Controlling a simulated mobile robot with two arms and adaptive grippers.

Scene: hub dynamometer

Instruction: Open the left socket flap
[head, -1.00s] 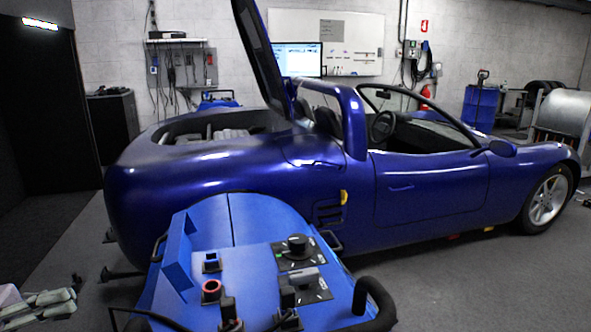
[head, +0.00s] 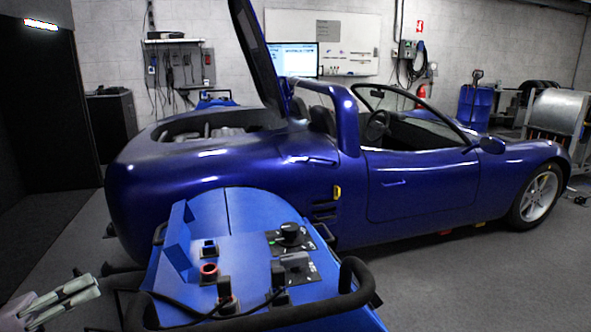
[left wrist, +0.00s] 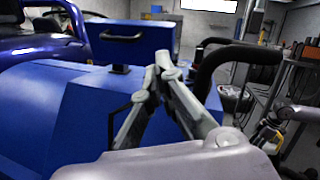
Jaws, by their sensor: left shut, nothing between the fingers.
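The blue hub dynamometer unit (head: 230,215) stands in front of me beside the car. Its top panel carries a small black square fitting (head: 209,248), a red-ringed socket (head: 209,271) and two dark upright socket pieces, one on the left (head: 224,288) and one on the right (head: 279,275). Black cables run near both. I cannot tell whether the left flap is open or shut. My left gripper (head: 92,287) is shut and empty, left of the unit and apart from it. In the left wrist view its fingertips (left wrist: 163,62) meet before the blue body. My right gripper is not in view.
A black handlebar (head: 250,318) curves along the unit's near edge. The blue car (head: 420,190) stands close behind. Floor at left (head: 55,240) is clear.

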